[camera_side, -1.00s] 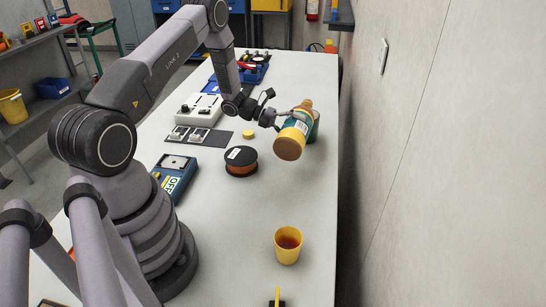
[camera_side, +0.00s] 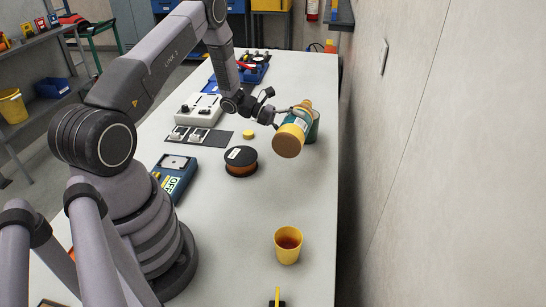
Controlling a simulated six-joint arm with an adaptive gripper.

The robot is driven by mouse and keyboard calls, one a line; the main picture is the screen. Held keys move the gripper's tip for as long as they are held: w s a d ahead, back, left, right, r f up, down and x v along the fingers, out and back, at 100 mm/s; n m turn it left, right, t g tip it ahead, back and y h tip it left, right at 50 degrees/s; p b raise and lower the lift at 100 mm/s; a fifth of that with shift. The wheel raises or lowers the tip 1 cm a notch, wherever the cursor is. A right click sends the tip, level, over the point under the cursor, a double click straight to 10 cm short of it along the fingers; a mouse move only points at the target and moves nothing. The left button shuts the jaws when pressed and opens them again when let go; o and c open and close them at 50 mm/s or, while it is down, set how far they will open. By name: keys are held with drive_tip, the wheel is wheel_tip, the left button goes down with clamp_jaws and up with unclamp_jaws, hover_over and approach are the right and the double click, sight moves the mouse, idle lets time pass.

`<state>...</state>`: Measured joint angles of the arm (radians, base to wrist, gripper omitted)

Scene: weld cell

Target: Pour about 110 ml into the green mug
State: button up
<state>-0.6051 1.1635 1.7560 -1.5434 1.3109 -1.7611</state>
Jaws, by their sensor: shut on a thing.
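My gripper (camera_side: 284,113) is shut on a bottle (camera_side: 291,136) with an amber base and a green and pale label. The bottle is tipped over, its base facing the camera and its narrower end (camera_side: 306,104) pointing away. The green mug (camera_side: 316,124) stands on the bench just behind and right of the bottle, mostly hidden by it. I cannot see the mug's inside, the bottle's mouth or any stream of liquid. I cannot tell whether bottle and mug touch.
A yellow cup (camera_side: 288,248) with reddish-brown liquid stands near the front. A spool (camera_side: 241,161), a yellow disc (camera_side: 248,134), a blue box marked OFF (camera_side: 175,178) and a white device (camera_side: 199,107) lie left of the bottle. The bench (camera_side: 240,215) is clear between spool and cup.

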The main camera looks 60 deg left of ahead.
drive_tip(key=shift+s+d+r+n, duration=0.1)
drive_tip(key=shift+r+n, duration=0.2)
drive_tip(key=shift+n, duration=0.2)
idle(1.7)
drive_tip(key=shift+s+d+f+m, duration=0.1)
drive_tip(key=shift+s+f+m, duration=0.1)
drive_tip(key=shift+m, duration=0.2)
drive_tip(key=shift+f+m, duration=0.5)
drive_tip(key=shift+f, duration=0.4)
drive_tip(key=shift+s+d+f+m+t+y, duration=0.15)
drive_tip(key=shift+f+m+t+y, duration=0.15)
drive_tip(key=shift+f+m+t, duration=0.35)
drive_tip(key=shift+f, duration=0.25)
